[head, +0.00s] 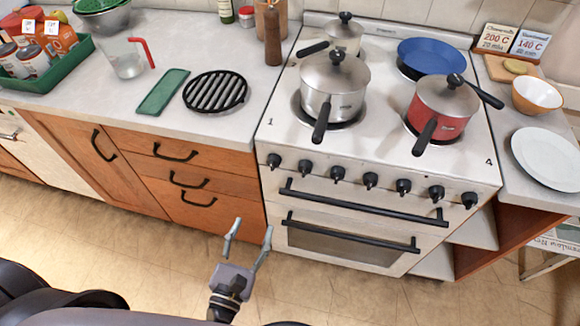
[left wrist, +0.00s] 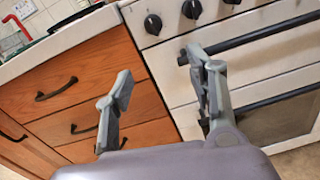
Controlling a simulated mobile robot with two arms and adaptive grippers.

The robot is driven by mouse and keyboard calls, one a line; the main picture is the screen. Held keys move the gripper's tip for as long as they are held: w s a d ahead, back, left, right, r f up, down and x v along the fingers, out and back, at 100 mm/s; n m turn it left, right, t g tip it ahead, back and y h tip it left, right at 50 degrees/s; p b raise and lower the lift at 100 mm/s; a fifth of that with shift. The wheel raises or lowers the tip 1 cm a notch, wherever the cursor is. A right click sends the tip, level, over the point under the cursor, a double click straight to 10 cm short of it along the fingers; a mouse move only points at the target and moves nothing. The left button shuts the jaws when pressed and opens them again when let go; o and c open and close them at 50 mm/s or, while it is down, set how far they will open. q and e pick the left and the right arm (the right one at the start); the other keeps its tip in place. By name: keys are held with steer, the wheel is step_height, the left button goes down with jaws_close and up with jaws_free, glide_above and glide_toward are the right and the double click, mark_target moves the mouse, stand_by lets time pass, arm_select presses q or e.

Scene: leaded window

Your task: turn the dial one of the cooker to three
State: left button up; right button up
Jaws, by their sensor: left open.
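The white cooker (head: 345,262) stands right of the wooden drawers, with a row of several black dials on its front. The leftmost dial (head: 274,160) is nearest the printed "1" on the hob; its setting is too small to read. In the left wrist view the leftmost visible dial (left wrist: 153,24) is at the top, beyond the fingertips. My left gripper (head: 253,225) is open and empty, below and in front of the cooker's left edge, touching nothing visible. It also shows in the left wrist view (left wrist: 158,64), fingers apart. My right gripper is not in view.
Two black bar handles, the upper one (head: 360,205) and the lower one (head: 350,232), stick out below the dials. A steel pot (head: 335,85), a red pan (head: 440,110) and a blue pan (head: 430,54) stand on the hob. The floor in front is clear.

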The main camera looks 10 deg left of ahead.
arm_select(q)
steer(key=r+n, duration=0.1)
steer(key=p, duration=0.4)
glide_toward(272, 168)
steer(key=shift+n, duration=0.4)
steer(key=w, duration=0.8)
steer(key=shift+w+d, duration=0.15)
steer(key=shift+d, duration=0.05)
steer(key=shift+w+f, duration=0.1)
steer(key=shift+w, duration=0.6)
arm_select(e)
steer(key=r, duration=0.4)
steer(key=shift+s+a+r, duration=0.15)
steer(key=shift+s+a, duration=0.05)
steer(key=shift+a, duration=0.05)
arm_select(q)
steer(key=c, duration=1.2)
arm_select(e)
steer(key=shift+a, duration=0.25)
